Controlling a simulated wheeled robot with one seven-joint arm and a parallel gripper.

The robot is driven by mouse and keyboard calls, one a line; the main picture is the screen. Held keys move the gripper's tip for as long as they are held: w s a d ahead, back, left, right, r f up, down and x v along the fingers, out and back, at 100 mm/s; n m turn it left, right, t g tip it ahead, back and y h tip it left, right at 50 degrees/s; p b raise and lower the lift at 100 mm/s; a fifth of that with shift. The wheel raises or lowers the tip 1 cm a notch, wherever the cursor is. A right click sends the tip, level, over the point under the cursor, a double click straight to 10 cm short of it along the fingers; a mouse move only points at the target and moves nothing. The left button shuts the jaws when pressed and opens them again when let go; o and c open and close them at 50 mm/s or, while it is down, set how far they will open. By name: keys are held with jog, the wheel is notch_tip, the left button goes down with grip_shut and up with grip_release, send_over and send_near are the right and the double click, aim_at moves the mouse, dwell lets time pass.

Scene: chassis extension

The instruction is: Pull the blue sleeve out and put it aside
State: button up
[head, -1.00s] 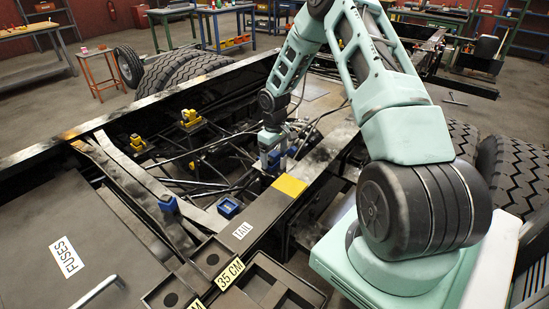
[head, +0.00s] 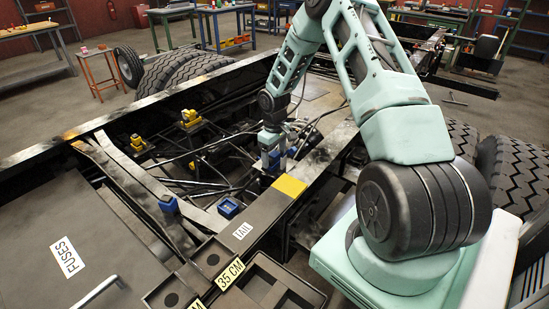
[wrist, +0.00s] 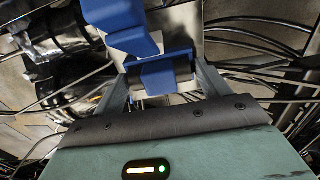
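My gripper (head: 274,166) points down into the open chassis frame, just behind the yellow patch on the rail. In the wrist view, a blue piece (wrist: 158,76), seemingly the sleeve, lies between the two fingers of my gripper (wrist: 162,72). A second blue part (wrist: 115,14) slants up and left from it, over a bright metal plate. The fingers stand apart, one on each side of the blue piece. I cannot tell whether they press on it. In the head view the piece is mostly hidden by the fingers.
A blue block (head: 228,207) sits near the rail, and another blue part (head: 168,204) is on a grey bar. Cables and hoses surround my gripper. Open dark trays (head: 262,285) lie at the front, by a "35 CM" label. Yellow parts (head: 190,118) stand farther back.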

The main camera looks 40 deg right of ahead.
jog(key=o, duration=0.6)
jog(key=shift+c, duration=0.2)
